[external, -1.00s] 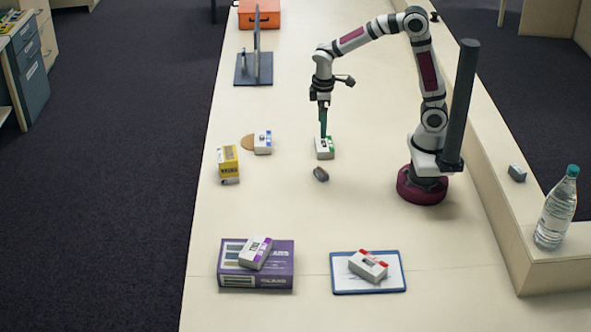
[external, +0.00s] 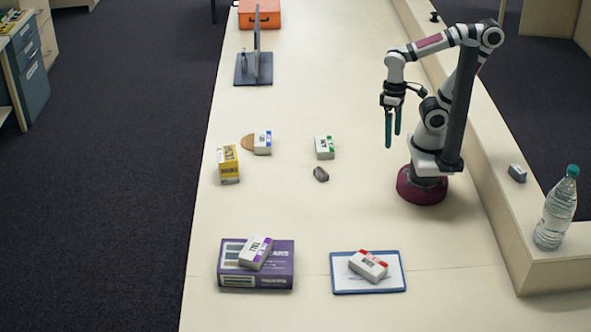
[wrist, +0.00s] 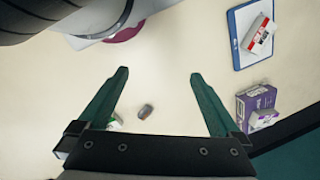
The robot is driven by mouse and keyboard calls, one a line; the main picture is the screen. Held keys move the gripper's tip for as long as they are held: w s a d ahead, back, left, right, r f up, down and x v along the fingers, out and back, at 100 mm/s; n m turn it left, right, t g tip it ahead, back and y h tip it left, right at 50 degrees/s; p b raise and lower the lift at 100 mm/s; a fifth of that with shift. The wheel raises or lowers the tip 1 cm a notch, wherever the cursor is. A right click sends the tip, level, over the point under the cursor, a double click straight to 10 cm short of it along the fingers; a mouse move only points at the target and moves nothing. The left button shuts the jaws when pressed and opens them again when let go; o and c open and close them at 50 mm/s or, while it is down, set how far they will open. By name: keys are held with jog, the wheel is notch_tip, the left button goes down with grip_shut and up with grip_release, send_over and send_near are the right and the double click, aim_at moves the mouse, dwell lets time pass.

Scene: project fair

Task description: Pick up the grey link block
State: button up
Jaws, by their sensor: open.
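My gripper (external: 393,138) is open and empty, fingers down, raised in front of my base at the right. Its two green fingers are spread apart in the wrist view (wrist: 158,74). Several pale blocks with coloured ends lie around: one with green (external: 324,147) left of my gripper, one with blue (external: 262,142), one with purple (external: 255,252), one with red (external: 368,265). Their labels are too small to read surely, so I cannot tell which is the link block. The green-ended block is partly hidden by a finger in the wrist view.
A small dark grey-brown lump (external: 321,174) lies near the green-ended block. A yellow box (external: 228,163), round coaster (external: 248,142), purple box (external: 284,268) and blue-rimmed board (external: 338,286) are also on the table. A grey piece (external: 517,173) and bottle (external: 556,208) stand on the right ledge.

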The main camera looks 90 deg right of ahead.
jog(key=c, duration=0.4)
jog(key=n+t+h, duration=0.7)
jog(key=n+h, duration=0.7)
jog(key=n, duration=1.5)
send_near(325, 176)
jog(key=shift+g, duration=0.3)
jog(key=x, duration=1)
jog(key=shift+w+r, duration=0.1)
jog(key=shift+w, duration=0.05)
